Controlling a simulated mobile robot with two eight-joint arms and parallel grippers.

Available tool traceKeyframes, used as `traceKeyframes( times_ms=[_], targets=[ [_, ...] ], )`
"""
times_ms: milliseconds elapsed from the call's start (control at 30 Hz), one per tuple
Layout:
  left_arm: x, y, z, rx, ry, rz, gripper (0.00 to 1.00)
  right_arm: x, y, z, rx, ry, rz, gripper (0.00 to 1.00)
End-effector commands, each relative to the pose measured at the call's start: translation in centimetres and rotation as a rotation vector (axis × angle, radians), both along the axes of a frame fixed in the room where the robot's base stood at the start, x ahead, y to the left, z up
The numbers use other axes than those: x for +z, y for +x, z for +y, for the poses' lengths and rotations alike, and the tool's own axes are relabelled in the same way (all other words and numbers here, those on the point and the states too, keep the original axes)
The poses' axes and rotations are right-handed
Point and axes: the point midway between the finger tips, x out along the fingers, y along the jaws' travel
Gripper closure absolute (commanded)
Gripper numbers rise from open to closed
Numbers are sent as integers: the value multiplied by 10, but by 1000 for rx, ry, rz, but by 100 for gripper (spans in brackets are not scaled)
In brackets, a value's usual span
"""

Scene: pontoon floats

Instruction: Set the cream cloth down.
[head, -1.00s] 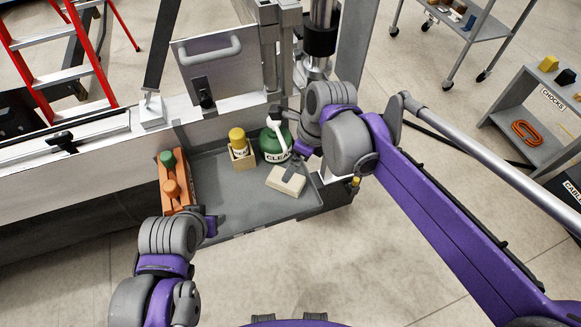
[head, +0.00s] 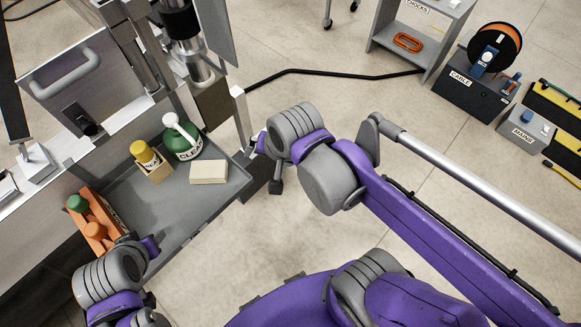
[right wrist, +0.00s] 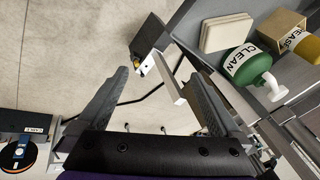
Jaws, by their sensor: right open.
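The cream cloth (head: 208,172), a flat folded block, lies on the grey tray (head: 190,208) near its right end, in front of the green CLEAN bottle (head: 183,141). It also shows in the right wrist view (right wrist: 227,33) at the upper right, clear of the fingers. My right gripper (right wrist: 155,75) is open with nothing between its fingers. In the head view it is right of the tray, apart from the cloth, its fingers mostly hidden. My left gripper (head: 152,246) is at the tray's front left, near the orange caddy; its fingers cannot be made out.
A yellow bottle (head: 144,153) in a small box stands left of the green bottle. An orange caddy (head: 93,219) with green-topped and orange-topped items is at the tray's left end. A white post (head: 241,118) rises by the tray's right end. A black cable (head: 330,73) crosses the floor.

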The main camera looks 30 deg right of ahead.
Motion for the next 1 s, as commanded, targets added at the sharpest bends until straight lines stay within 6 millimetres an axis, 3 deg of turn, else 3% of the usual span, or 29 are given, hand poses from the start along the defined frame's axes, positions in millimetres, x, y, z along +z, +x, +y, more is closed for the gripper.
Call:
traceKeyframes(
  times_ms=[200,333,1000],
  targets=[
    [0,0,0,0,0,0,50,-26,-31,-30,423,-276,-114,0],
    [0,0,0,0,0,0,50,-33,-38,-38,554,-368,-140,0],
    [0,0,0,0,0,0,50,-35,-40,-39,598,-397,-147,0]
  ],
)
